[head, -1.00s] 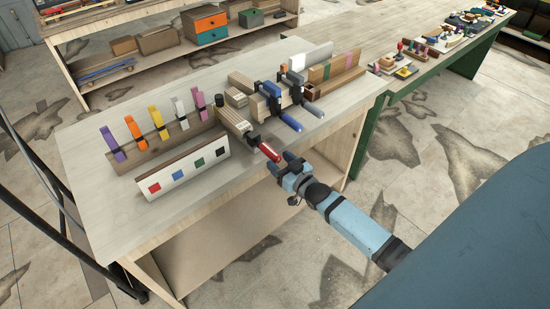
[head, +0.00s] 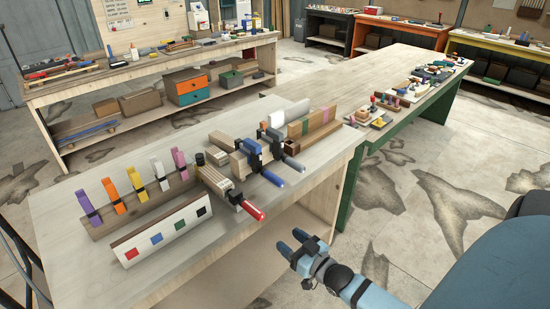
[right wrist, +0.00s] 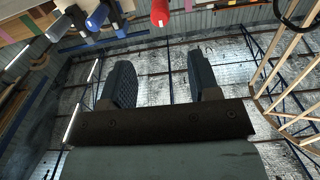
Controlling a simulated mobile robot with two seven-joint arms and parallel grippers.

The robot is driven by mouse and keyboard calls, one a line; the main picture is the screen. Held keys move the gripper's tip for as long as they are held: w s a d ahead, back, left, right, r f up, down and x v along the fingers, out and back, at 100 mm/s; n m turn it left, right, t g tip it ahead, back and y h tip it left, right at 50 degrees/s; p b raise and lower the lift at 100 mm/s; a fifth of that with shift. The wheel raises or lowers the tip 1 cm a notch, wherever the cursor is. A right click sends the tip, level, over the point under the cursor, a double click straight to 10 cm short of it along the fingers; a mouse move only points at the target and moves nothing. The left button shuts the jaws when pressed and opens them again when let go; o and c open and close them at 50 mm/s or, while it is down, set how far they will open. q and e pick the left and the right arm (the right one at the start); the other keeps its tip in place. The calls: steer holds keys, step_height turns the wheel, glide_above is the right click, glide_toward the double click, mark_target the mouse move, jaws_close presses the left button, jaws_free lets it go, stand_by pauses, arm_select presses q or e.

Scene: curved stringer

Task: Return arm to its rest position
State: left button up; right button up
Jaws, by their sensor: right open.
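My right gripper (head: 306,243) is open and empty in the head view, out past the front edge of the wooden workbench (head: 100,258). It is apart from the red-handled clamp (head: 248,207), which lies on the bench up and to its left. In the right wrist view my two dark fingers (right wrist: 164,85) stand wide apart with nothing between them. The red handle (right wrist: 160,12) shows beyond them at the top. My left gripper is in neither view.
On the bench are a white block with colored squares (head: 163,238), a rack of colored clamps (head: 140,207) and blue-handled clamps (head: 270,176). A green-sided table (head: 350,190) with small objects stands behind. The floor (head: 440,220) at right is open.

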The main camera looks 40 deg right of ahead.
steer(key=s+a+f+n+g+y, duration=0.1)
steer(key=s+a+f+g, duration=0.2)
steer(key=s+a, duration=0.3)
steer(key=s+a+f+n+g+y, duration=0.1)
steer(key=s+a+f+g, duration=0.3)
steer(key=a, duration=0.8)
steer(key=shift+s+f, duration=0.95)
steer(key=shift+s, duration=0.25)
